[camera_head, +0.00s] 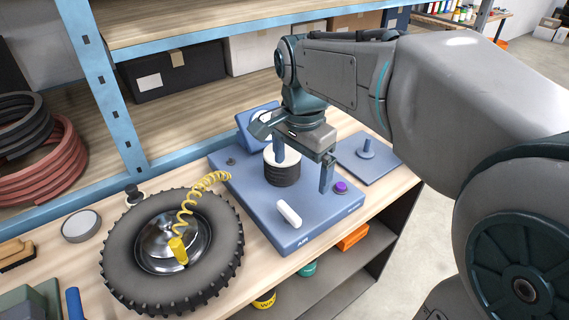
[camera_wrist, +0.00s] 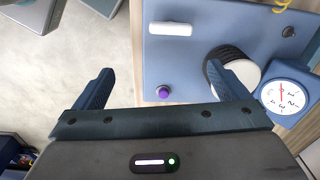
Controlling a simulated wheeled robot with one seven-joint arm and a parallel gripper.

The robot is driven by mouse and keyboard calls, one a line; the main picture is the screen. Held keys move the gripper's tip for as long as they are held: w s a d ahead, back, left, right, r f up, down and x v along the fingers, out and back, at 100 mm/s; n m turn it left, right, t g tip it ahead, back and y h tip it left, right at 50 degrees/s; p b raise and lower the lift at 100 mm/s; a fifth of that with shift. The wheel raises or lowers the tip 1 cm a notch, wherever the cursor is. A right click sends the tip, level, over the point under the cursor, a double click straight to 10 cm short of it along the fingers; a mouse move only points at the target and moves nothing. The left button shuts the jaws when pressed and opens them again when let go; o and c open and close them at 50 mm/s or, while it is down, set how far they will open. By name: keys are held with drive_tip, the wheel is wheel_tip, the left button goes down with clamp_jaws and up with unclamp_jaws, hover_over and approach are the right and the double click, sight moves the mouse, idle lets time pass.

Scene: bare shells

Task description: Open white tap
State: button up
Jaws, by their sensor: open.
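The white tap (camera_head: 289,213) shows as a short rounded white bar on the front part of a blue panel (camera_head: 262,205) marked "AIR". It also shows in the wrist view (camera_wrist: 170,28), at the top, lying nearly level across the picture. My gripper (camera_head: 304,158) is open and empty above the panel, behind and to the right of the tap in the head view. In the wrist view my two fingers (camera_wrist: 158,84) stand wide apart, and the tap lies beyond them, apart from both. What the tap is mounted on is hidden.
A black ribbed cylinder with a white top (camera_head: 282,170) stands under my gripper, close to one finger in the wrist view. A purple button (camera_head: 340,187) and a dial gauge (camera_wrist: 289,96) are nearby. A tyre (camera_head: 118,252) with a yellow coiled hose (camera_head: 186,208) lies left.

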sight(289, 210)
drive_tip(key=shift+m+g, duration=0.3)
drive_tip(key=shift+m, duration=0.6)
drive_tip(key=f, duration=0.4)
drive_tip(key=w+a+f, duration=0.1)
drive_tip(key=f, duration=0.4)
drive_tip(key=a+f, duration=0.1)
drive_tip(key=f, duration=0.4)
drive_tip(key=shift+w, duration=0.3)
drive_tip(key=c, duration=1)
